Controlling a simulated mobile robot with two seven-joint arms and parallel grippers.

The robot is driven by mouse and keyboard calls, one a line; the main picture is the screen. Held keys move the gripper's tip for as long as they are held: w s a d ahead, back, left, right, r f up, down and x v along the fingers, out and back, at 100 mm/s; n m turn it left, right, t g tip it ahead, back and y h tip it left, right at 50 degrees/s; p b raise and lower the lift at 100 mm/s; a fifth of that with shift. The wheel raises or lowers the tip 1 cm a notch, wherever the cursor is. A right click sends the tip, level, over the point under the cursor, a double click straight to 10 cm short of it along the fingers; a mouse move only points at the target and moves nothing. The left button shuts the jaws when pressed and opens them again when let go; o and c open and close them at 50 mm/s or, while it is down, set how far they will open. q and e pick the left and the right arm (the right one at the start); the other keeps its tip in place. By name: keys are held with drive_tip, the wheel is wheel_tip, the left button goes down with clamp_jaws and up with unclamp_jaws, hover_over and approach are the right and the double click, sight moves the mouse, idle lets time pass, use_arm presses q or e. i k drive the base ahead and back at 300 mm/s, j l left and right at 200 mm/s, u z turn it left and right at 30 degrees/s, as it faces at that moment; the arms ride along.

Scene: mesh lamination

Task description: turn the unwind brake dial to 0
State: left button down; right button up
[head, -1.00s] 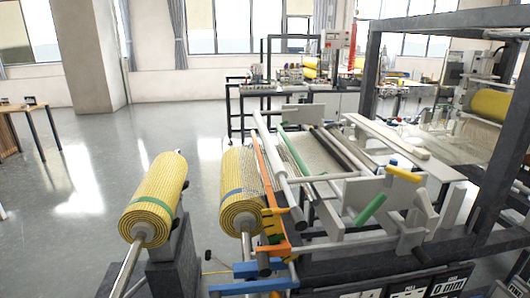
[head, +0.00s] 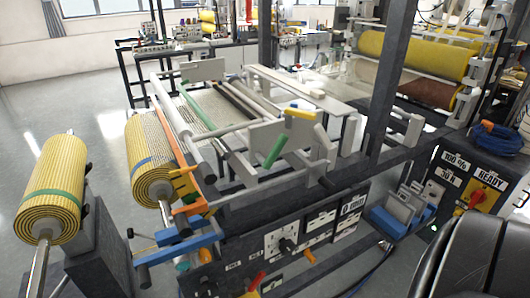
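A machine panel with a black dial (head: 287,246) on a white plate faces me below the machine frame. It may be the unwind brake dial, but its label and setting are too small to read. Two yellow mesh rolls sit on shafts at the left: one with a green band (head: 52,190) and one with a blue band (head: 150,162). Neither of my grippers is in view.
Orange (head: 309,255) and red (head: 257,281) controls sit near the dial. A "0 mm" display (head: 352,205) is to its right. Farther right are "100 %" and "30 N" displays and a red switch (head: 475,199) under "READY". A dark rounded shape (head: 470,265) covers the lower right corner.

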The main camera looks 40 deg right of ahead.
sight(287, 247)
drive_tip(key=z, duration=1.5)
